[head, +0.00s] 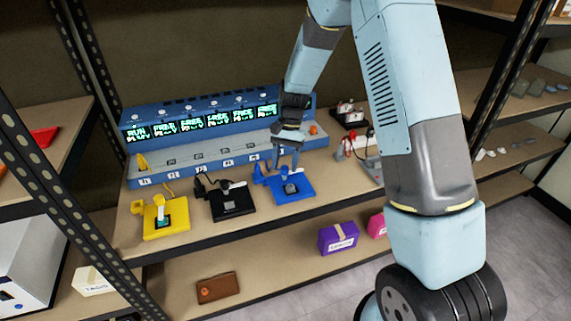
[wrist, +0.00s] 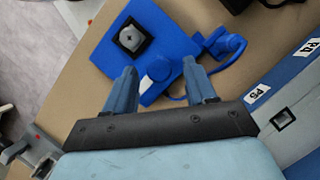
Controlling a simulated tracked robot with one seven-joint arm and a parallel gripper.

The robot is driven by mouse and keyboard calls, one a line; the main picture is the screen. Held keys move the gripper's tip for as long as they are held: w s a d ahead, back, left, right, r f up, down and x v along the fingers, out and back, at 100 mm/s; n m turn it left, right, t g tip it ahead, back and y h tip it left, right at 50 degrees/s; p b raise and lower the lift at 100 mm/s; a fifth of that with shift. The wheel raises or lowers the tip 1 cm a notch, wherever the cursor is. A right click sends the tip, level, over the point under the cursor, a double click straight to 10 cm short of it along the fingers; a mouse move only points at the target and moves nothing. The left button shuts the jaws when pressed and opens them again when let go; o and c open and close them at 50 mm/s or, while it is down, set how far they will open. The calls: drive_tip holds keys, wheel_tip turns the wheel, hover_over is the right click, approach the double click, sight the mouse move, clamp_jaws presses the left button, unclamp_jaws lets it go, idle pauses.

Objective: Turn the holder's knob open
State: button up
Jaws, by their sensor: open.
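The blue holder (head: 303,190) stands on the shelf, right of the black holder (head: 232,205) and the yellow holder (head: 166,222). In the wrist view the blue holder (wrist: 112,60) has a black square socket with a grey piece (wrist: 132,38).
Small gear (head: 355,145) stands to the right. A purple box (head: 338,238) and a brown item (head: 217,288) lie on the lower shelf. A rack post (head: 50,190) stands left.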

drive_tip(key=v, duration=1.3)
drive_tip(key=shift+w+f, duration=0.1)
drive_tip(key=shift+w, duration=0.05)
drive_tip(key=s+d+r+n+t, duration=0.1)
drive_tip(key=s+d+r+t, duration=0.1)
drive_tip(key=s+d+r, duration=0.45)
drive_tip(key=s+d+r+n+t, duration=0.1)
drive_tip(key=s+d+r+t, duration=0.25)
drive_tip(key=s+r, duration=0.5)
drive_tip(key=s+d+r+n+t, duration=0.1)
drive_tip(key=s+d+r+t, duration=0.1)
drive_tip(key=s, duration=0.6)
drive_tip(key=s+d+r+n+t+h, duration=0.1)
drive_tip(key=s+d+r+t, duration=0.1)
drive_tip(key=s+d, duration=0.3)
drive_tip(key=s, duration=0.3)
drive_tip(key=shift+s+r+h, duration=0.15)
drive_tip(key=shift+s+h, duration=0.05)
drive_tip(key=shift+h, duration=0.1)
